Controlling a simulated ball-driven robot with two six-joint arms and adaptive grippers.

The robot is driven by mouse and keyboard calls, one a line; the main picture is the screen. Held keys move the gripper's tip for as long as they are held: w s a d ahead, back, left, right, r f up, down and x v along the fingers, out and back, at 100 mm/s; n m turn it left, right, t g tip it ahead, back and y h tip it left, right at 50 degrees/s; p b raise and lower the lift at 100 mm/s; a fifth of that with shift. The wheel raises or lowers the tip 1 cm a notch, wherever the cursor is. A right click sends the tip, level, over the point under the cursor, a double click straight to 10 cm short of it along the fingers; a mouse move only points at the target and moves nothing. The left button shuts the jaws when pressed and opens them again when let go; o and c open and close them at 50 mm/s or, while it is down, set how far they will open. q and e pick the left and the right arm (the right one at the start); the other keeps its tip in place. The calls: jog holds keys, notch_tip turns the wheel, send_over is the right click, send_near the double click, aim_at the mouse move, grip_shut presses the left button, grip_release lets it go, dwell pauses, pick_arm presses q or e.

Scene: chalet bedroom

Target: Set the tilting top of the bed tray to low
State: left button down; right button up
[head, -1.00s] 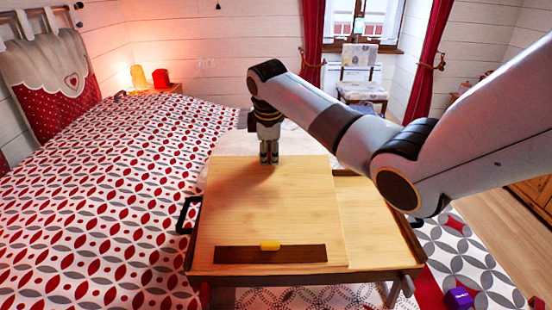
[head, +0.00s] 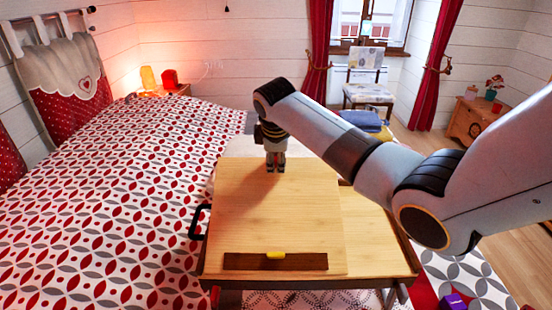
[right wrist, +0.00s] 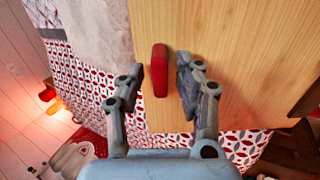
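The bed tray (head: 385,240) stands on the bed, with its pale wooden tilting top (head: 285,225) on its left part. I cannot tell how steeply the top is tilted. A dark ledge (head: 300,262) with a yellow piece (head: 276,254) runs along the top's near edge. My right gripper (head: 275,168) points down at the top's far edge. In the right wrist view its fingers are apart, with a red tab (right wrist: 159,70) at the top's edge between them; neither finger clearly touches it. The tab is hidden in the head view. My left gripper is not in view.
The patterned bed (head: 110,190) fills the left side. A black handle (head: 198,222) sticks out at the tray's left side. A purple box (head: 453,301) lies at the lower right. A chair (head: 367,85) stands at the back by the window, and a wooden chest (head: 472,120) to its right.

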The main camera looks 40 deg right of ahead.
jog(key=v, duration=1.2)
dwell(0.5)
